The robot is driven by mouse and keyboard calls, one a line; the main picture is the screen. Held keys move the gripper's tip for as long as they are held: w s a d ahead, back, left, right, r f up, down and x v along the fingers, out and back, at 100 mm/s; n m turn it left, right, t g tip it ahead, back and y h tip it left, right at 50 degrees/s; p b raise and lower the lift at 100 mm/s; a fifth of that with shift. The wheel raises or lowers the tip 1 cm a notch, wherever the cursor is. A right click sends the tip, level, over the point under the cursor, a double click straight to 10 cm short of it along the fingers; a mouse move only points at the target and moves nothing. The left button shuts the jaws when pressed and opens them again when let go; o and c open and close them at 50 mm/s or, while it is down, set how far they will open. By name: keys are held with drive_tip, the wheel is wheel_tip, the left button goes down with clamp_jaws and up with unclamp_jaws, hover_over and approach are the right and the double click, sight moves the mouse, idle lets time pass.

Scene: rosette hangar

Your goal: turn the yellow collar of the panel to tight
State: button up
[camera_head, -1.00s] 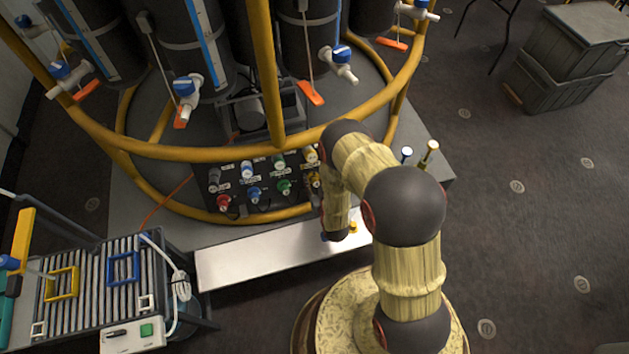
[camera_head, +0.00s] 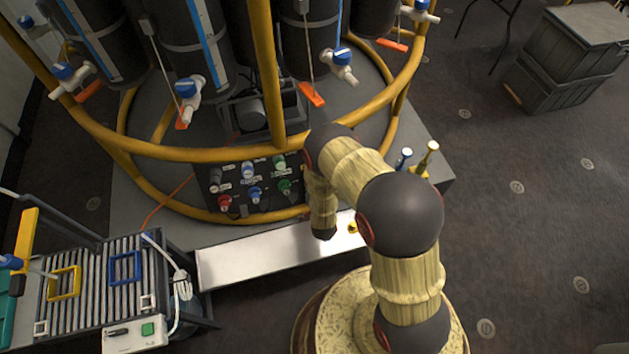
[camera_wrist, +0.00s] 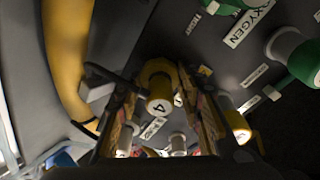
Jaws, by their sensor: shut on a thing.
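The dark panel (camera_head: 238,205) stands at the foot of the yellow-railed frame, with red, blue, green and grey fittings in two rows. Its yellow fittings at the right end are hidden behind my arm in the head view. In the wrist view a yellow collar (camera_wrist: 158,82) with a tag marked 4 sits between the two fingers of my gripper (camera_wrist: 160,118). My gripper is shut on it, though the exact contact is dark and hard to see. My gripper is hidden in the head view. The collar's turn position cannot be read.
The yellow rail (camera_head: 190,152) curves close to my arm. Another yellow fitting (camera_wrist: 237,122) is right of the fingers, and green fittings (camera_wrist: 303,62) lie further right. A pale ledge (camera_head: 270,252) runs below the panel, with a small yellow piece (camera_head: 353,227) on it.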

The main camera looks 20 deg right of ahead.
drive_tip(key=shift+m+g, duration=0.3)
drive_tip(key=shift+m, duration=1.9)
drive_tip(key=o, duration=1.2)
drive_tip(key=shift+c, duration=0.2)
drive_tip(key=v, duration=1.2)
drive_tip(key=shift+a, duration=0.2)
